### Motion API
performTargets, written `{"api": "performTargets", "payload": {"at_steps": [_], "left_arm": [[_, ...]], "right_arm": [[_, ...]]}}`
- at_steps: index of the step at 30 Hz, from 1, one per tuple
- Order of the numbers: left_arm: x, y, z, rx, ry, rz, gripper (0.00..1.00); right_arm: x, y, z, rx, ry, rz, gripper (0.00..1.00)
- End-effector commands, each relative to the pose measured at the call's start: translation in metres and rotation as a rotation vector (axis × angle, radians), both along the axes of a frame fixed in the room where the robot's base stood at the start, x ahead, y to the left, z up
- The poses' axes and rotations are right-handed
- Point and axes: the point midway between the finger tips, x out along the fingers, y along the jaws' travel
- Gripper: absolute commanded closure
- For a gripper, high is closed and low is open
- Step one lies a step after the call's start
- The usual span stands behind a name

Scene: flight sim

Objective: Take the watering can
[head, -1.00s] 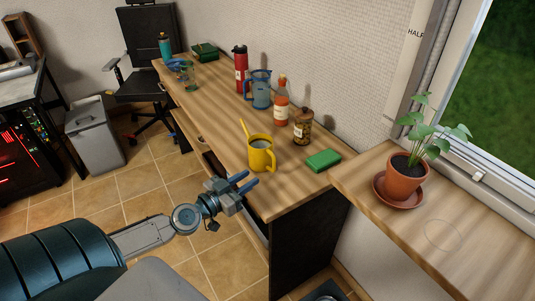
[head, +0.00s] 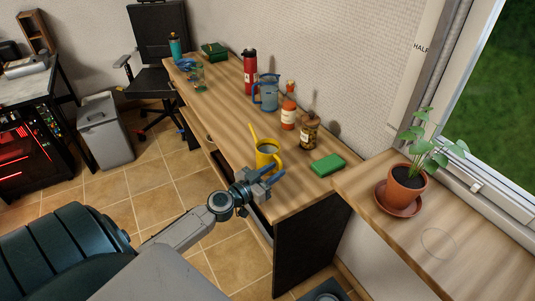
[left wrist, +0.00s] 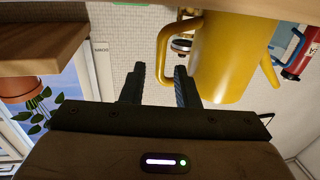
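The yellow watering can (head: 268,158) stands upright on the wooden desk, near its front edge, with its thin spout pointing up and back to the left. Its handle is on the near right side, beside my left fingertips. My left gripper (head: 272,177) is open and empty, at the desk's front edge. In the left wrist view the picture is upside down. There the can (left wrist: 225,58) fills the upper right, and its handle shows between and beyond the two fingers (left wrist: 158,80). I cannot tell whether the handle lies within the fingers' reach. My right gripper is not in view.
A green block (head: 327,165), a jar (head: 309,132), an orange bottle (head: 288,112), a blue pitcher (head: 266,93) and a red flask (head: 250,72) stand behind the can. A potted plant (head: 406,186) stands on the sill (head: 465,265) to the right.

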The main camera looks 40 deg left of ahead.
Motion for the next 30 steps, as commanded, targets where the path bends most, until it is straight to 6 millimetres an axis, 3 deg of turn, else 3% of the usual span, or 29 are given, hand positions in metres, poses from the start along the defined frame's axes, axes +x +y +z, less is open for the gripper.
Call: {"api": "performTargets", "payload": {"at_steps": [1, 6, 15, 20, 30], "left_arm": [[0.009, -0.002, 0.006, -0.006, -0.001, 0.003, 0.72], [0.027, -0.005, 0.003, -0.003, 0.001, 0.001, 0.72], [0.031, -0.007, 0.0, 0.0, 0.0, 0.0, 0.72], [0.031, -0.006, 0.0, 0.0, 0.0, 0.0, 1.0], [0.031, -0.007, 0.001, 0.001, -0.001, 0.0, 1.0]], "right_arm": [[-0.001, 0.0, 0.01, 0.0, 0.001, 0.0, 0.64], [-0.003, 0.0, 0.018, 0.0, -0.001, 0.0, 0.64], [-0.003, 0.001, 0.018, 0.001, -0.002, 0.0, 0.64], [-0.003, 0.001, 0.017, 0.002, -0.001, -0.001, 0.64], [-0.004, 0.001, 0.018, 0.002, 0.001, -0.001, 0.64]]}}
